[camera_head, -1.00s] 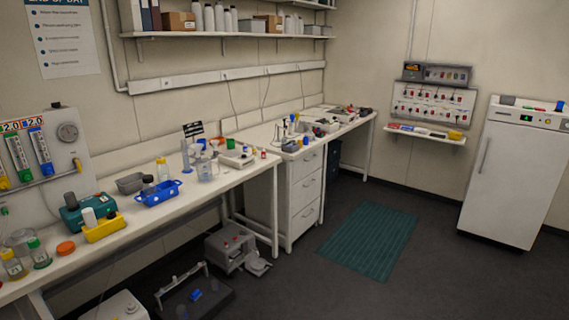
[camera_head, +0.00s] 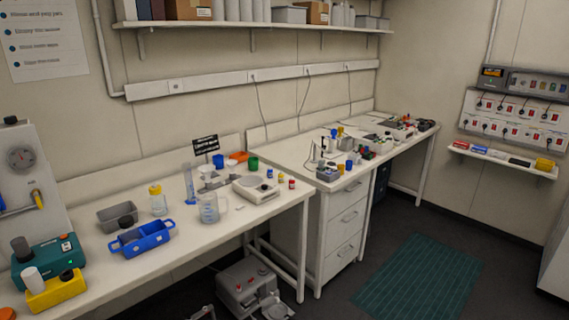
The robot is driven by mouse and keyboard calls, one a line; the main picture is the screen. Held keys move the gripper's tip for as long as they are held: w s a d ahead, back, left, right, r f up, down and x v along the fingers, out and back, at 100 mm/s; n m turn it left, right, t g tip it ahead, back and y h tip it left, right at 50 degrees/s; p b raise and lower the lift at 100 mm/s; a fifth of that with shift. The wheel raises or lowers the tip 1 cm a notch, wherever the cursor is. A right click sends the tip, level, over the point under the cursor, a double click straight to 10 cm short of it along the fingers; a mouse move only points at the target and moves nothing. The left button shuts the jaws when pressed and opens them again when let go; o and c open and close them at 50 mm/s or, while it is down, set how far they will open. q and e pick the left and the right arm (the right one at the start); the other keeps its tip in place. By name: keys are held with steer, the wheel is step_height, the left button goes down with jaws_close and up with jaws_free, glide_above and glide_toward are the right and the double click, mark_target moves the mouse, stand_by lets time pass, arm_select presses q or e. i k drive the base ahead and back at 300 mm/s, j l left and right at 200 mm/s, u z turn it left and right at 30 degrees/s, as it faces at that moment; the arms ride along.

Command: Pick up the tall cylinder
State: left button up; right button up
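A tall, narrow, bluish clear cylinder (camera_head: 190,186) stands upright on the white bench (camera_head: 150,238), towards its back edge. A clear jug with a handle (camera_head: 209,208) stands just in front and to the right of it. A yellow-capped bottle (camera_head: 158,200) stands to its left. Neither of my grippers shows in the head view, so their state cannot be seen.
A blue tray (camera_head: 142,240), a grey bin (camera_head: 118,216) and a white balance (camera_head: 255,188) are near the cylinder. A black sign (camera_head: 205,145) stands behind it. A grey machine (camera_head: 246,284) sits on the floor under the bench. Open floor with a green mat (camera_head: 420,278) lies right.

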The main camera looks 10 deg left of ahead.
mark_target(186, 166)
steer(key=i+l+u, duration=0.1)
steer(key=i+u, duration=0.2)
steer(key=i+l+u, duration=0.2)
steer(key=i+u, duration=0.15)
steer(key=i, duration=0.15)
steer(key=i+l+u, duration=0.3)
steer(key=i+j, duration=0.05)
steer(key=i, duration=0.05)
